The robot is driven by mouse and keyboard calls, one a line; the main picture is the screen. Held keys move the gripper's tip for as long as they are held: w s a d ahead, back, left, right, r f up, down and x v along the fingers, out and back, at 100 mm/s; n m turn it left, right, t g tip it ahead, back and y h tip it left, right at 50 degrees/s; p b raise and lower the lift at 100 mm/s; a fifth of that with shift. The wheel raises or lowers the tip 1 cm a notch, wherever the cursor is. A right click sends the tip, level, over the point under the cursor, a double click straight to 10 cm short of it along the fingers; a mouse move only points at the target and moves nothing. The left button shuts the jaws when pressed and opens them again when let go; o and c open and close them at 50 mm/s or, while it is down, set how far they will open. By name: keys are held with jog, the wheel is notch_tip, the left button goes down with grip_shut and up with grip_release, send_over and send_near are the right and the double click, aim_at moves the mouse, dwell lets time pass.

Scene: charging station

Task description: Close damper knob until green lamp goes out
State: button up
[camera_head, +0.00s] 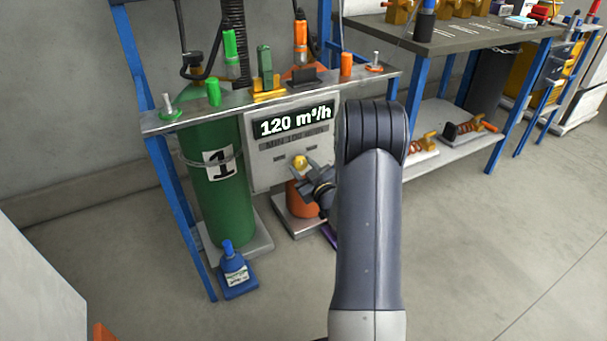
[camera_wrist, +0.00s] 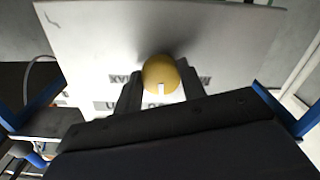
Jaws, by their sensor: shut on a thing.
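The yellow damper knob (camera_head: 299,160) is on the front of a light grey panel (camera_head: 259,170) whose dark display (camera_head: 293,120) reads 120 m³/h. My gripper (camera_head: 306,168) is at the knob, with its arm coming from the right. In the wrist view, the round yellow knob (camera_wrist: 160,73) with a white mark sits between the two fingers of my gripper (camera_wrist: 159,85), which are shut on it. Several green and orange upright pieces stand on the shelf above, among them a short green one (camera_head: 213,92) and a short orange one (camera_head: 346,64). I cannot tell which is the green lamp or whether it is lit.
A green cylinder (camera_head: 221,190) marked 1 stands left of the panel. An orange cylinder (camera_head: 302,200) is partly hidden behind my gripper. A blue bottle (camera_head: 234,263) stands at the front left. A workbench (camera_head: 450,42) is at the back right. The floor at right is clear.

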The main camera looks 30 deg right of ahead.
jog(key=o, duration=1)
jog(key=shift+c, duration=0.2)
jog(key=s+p, duration=0.2)
jog(key=s, duration=0.8)
jog(key=shift+s+d, duration=0.2)
jog(key=shift+s, duration=0.2)
jog(key=shift+w, duration=0.15)
jog(key=w, duration=0.3)
jog(key=w+b, duration=0.1)
jog(key=w, duration=0.3)
jog(key=w+b, duration=0.1)
jog(key=w, duration=0.3)
jog(key=shift+a+f, duration=0.1)
jog(key=shift+a, duration=0.15)
jog(key=shift+s+r+p, duration=0.15)
jog(key=shift+r+p, duration=0.1)
jog(key=shift+p, duration=0.35)
jog(key=shift+f+m, duration=0.1)
jog(key=shift+m, duration=0.4)
